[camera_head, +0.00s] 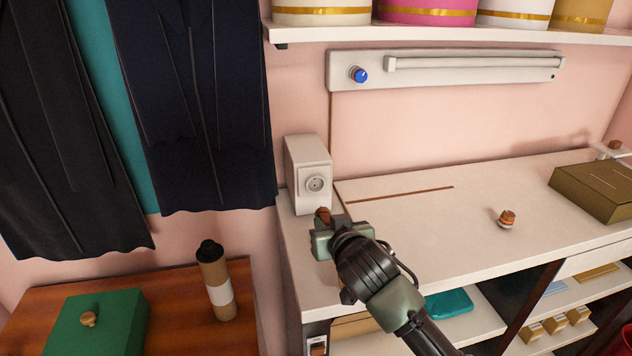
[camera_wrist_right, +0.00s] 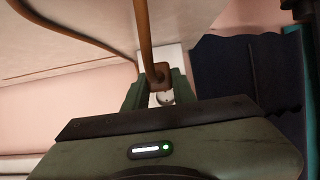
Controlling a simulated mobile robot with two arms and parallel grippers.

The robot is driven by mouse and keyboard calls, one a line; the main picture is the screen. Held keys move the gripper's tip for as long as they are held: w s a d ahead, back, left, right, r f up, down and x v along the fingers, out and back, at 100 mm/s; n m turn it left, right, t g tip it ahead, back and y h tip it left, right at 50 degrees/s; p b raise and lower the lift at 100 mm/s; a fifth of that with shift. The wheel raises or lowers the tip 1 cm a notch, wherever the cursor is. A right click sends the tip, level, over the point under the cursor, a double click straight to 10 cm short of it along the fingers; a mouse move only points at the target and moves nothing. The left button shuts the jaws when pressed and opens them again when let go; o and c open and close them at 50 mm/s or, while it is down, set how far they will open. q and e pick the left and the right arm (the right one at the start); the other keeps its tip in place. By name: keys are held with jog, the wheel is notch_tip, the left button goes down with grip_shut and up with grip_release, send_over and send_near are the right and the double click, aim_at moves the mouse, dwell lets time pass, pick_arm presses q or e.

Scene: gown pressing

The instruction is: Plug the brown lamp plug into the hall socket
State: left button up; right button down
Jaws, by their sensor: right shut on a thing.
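The brown plug (camera_head: 322,214) is between the fingers of my right gripper (camera_head: 324,226), which is shut on it. In the right wrist view the plug (camera_wrist_right: 158,75) shows with its brown cord, held between the green fingers (camera_wrist_right: 158,94). Contact cannot be told. My left gripper is out of view.
A wall lamp bar (camera_head: 450,68) hangs above. Dark gowns (camera_head: 195,110) hang left, above a table with a bottle (camera_head: 216,285).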

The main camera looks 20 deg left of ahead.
jog(key=shift+r+p, duration=1.5)
jog(key=shift+r, duration=0.35)
jog(key=c, duration=2.1)
grip_release()
grip_shut()
jog(key=shift+p, duration=0.4)
